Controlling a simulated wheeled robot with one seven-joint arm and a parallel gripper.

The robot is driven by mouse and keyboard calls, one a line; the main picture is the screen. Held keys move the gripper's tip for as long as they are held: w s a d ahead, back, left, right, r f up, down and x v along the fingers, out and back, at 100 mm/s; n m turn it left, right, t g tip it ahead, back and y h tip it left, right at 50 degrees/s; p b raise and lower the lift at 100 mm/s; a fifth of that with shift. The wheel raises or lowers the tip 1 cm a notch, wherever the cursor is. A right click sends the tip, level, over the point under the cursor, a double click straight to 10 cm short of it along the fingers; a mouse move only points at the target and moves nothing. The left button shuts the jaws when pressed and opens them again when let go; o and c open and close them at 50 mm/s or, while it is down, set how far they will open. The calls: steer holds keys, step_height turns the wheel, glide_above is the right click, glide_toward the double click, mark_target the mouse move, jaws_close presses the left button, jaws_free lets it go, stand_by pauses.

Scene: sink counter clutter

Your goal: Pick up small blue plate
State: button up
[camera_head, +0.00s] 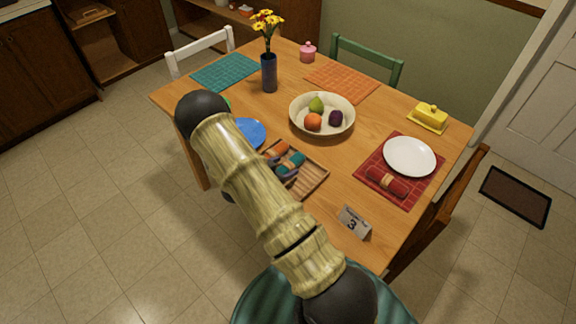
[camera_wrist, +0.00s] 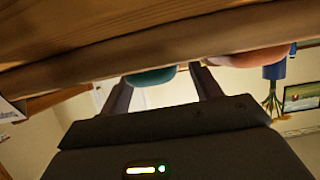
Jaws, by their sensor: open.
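The small blue plate (camera_head: 251,131) lies on the wooden table, left of the tray in the head view. My arm covers part of it. I cannot make out the plate in the wrist view. My gripper (camera_wrist: 163,82) shows in the wrist view with its two fingers apart and nothing seen held between them. The head view does not show the gripper, so its distance from the plate cannot be told.
A wooden tray (camera_head: 313,182) with rolled napkins sits right of the plate. A fruit bowl (camera_head: 322,99), a blue vase (camera_head: 269,73) and a white plate (camera_head: 409,157) stand on the table (camera_head: 335,158). In the wrist view, a wooden edge (camera_wrist: 120,45) crosses close above the fingers.

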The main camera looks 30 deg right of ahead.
steer(key=shift+w+d+f, duration=0.25)
steer(key=shift+d+f, duration=0.05)
steer(key=shift+d, duration=0.25)
steer(key=c, duration=1.1)
